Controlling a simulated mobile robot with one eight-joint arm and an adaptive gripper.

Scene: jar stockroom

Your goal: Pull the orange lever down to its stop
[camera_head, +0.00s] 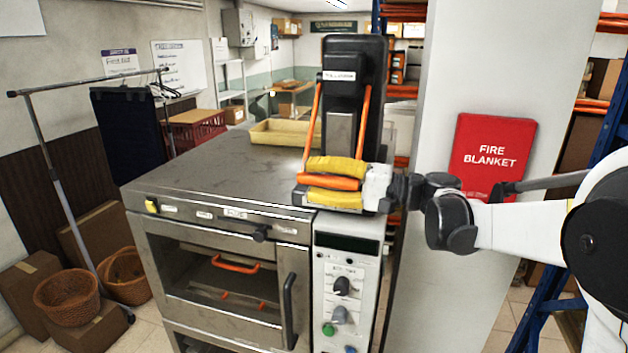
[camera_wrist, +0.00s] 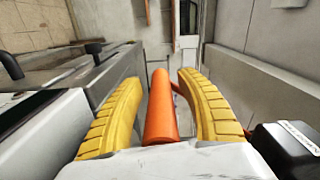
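The orange lever (camera_head: 326,181) belongs to a black press-like unit standing on top of a grey metal oven. Its crossbar lies low in front of the unit, near the oven's front edge, with two thin orange side rods rising from it. My gripper (camera_head: 334,183) reaches in from the right, with one yellow finger above the crossbar and one below. In the wrist view, the orange bar (camera_wrist: 160,110) runs between the curved yellow fingers of my gripper (camera_wrist: 160,78), with a narrow gap on each side. The gripper is open around the bar. Part of the bar's far end is hidden.
The oven (camera_head: 230,165) has a glass door, a black handle and a control panel (camera_head: 345,290) with knobs below my gripper. A yellow tray (camera_head: 288,133) sits on its top. A pale pillar with a red fire blanket case (camera_head: 492,157) stands right, close behind my arm.

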